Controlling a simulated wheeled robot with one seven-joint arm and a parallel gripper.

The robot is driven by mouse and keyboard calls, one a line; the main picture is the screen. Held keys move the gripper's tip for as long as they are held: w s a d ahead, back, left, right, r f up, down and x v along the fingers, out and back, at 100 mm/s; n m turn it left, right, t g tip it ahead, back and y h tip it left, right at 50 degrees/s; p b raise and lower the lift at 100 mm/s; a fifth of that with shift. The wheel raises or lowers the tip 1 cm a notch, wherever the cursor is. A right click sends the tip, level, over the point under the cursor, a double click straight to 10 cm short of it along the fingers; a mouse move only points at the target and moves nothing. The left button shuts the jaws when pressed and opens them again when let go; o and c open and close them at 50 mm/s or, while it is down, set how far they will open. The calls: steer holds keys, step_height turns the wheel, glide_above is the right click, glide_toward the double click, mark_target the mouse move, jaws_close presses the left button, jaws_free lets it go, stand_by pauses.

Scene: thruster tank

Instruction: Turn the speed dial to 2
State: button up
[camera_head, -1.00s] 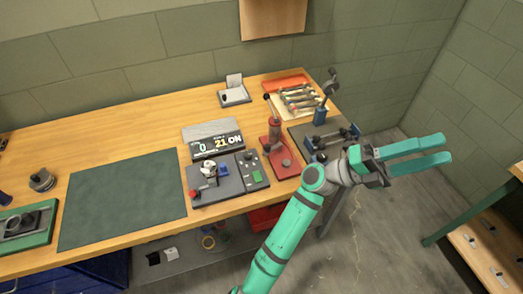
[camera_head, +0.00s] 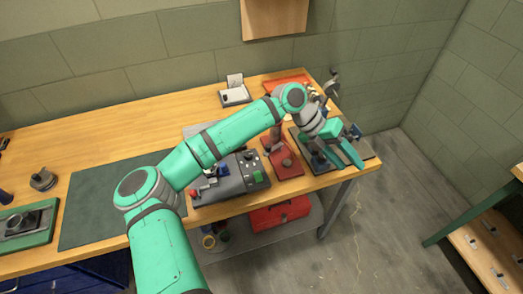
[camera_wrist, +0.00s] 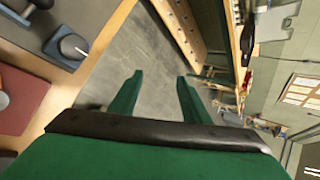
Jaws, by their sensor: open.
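The dark grey control box (camera_head: 235,183) sits near the front edge of the bench in the head view. It has a red-tipped part, a blue part, a green button (camera_head: 258,176) and small dark knobs by its right side. The knobs are too small to read, so I cannot tell the speed dial's setting. My arm crosses over the back of the box and hides the display behind it. My gripper (camera_head: 350,158) is open above the bench's right end, to the right of the box. In the wrist view its two fingers (camera_wrist: 157,80) are apart with nothing between them.
A red press stand (camera_head: 285,162) stands between the box and my gripper. A dark plate with blue clamps (camera_head: 312,160) lies below my gripper. A green mat (camera_head: 95,210) covers the bench's left part. A wooden shelf (camera_head: 485,250) stands at far right.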

steer(key=w+a+f+n+t+y, duration=0.15)
steer(key=w+a+y, duration=0.45)
steer(key=a, duration=0.7)
step_height(320, 180, up, 3)
steer(key=n+t+y, duration=0.2)
steer(key=y, duration=0.1)
glide_above(248, 154)
steer(key=shift+m, duration=0.25)
step_height(248, 154, down, 10)
steer(key=shift+f, duration=0.15)
steer(key=c, duration=1)
